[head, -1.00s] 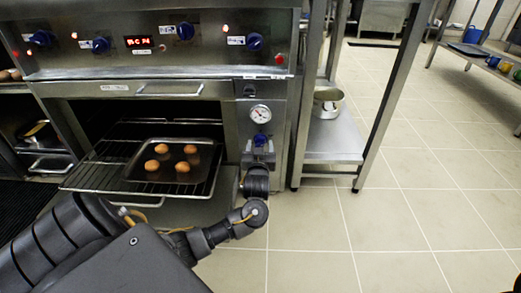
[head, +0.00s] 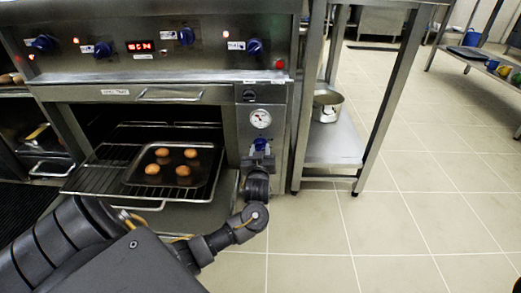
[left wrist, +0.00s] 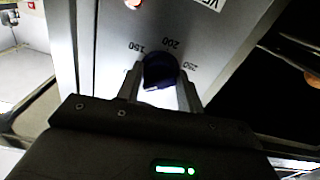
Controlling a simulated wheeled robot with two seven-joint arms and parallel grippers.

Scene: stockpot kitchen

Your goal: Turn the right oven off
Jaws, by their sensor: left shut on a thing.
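The oven (head: 190,93) stands at the left with its compartment open. A blue knob (head: 260,144) is on its right side panel, below a round white gauge (head: 260,119). In the left wrist view the dark blue knob (left wrist: 159,69) sits among the printed numbers 150, 200 and 250. My left gripper (head: 258,158) is at this knob, and its fingers (left wrist: 160,88) are shut on it from both sides. The knob's lower part is partly hidden by the gripper. My right gripper is not in view.
A tray (head: 134,181) with several round brown items rests on the pulled-out rack (head: 92,180). Several blue knobs and a red display (head: 140,46) line the upper panel. A steel shelf (head: 330,152) with a pot (head: 327,106) stands right.

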